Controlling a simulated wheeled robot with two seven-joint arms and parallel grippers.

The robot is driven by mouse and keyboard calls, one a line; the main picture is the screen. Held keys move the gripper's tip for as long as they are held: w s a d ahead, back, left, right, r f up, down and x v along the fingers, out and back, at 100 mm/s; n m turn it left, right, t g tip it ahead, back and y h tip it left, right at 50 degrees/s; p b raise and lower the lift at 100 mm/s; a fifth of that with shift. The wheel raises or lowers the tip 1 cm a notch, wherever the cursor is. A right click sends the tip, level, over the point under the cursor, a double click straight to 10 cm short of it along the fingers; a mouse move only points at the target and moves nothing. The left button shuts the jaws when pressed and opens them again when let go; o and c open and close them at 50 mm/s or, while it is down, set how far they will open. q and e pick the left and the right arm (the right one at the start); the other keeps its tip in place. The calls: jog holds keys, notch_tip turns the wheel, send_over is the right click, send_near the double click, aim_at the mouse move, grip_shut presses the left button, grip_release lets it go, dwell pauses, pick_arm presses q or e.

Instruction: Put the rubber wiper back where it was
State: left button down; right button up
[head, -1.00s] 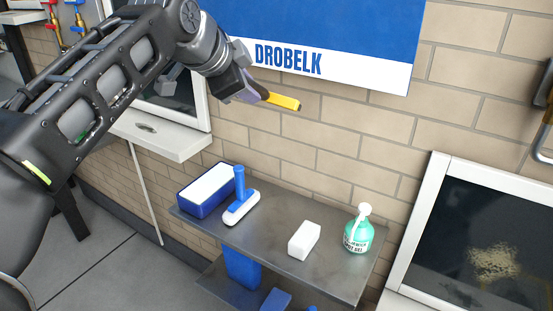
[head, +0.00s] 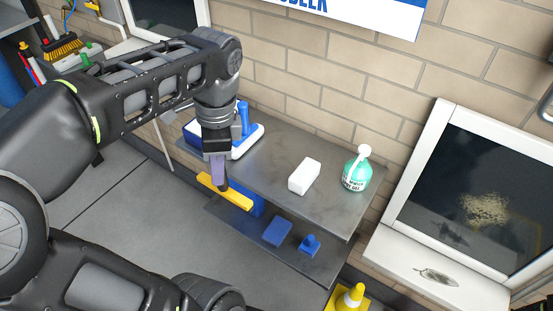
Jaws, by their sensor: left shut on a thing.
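The rubber wiper (head: 226,191) shows as a yellow bar, held low in my left gripper (head: 219,182). The gripper points down and is shut on it, hiding the part between the fingers. The wiper is in front of the left front edge of the grey shelf unit (head: 262,160), in line of sight over part of a blue box on the lower shelf. I cannot tell its exact height or whether it touches anything. My right gripper is not in view.
The top shelf holds a blue-handled tool (head: 243,120), a white block (head: 305,176) and a green bottle (head: 357,172). Blue items (head: 278,232) lie on the lower shelf (head: 318,268). Floor is clear left of the shelves.

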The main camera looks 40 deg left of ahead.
pick_arm(q)
jog(key=shift+w, duration=0.1)
jog(key=w+f+p, duration=0.2)
jog(key=w+p, duration=0.2)
jog(key=w, duration=1.5)
jog(key=shift+w+a, duration=0.2)
jog(key=shift+w, duration=0.05)
jog(key=shift+f, duration=0.15)
jog(key=f, duration=0.2)
jog(key=f+p, duration=0.1)
jog(key=f, duration=0.1)
jog(key=shift+w+f, duration=0.2)
jog(key=shift+f, duration=0.1)
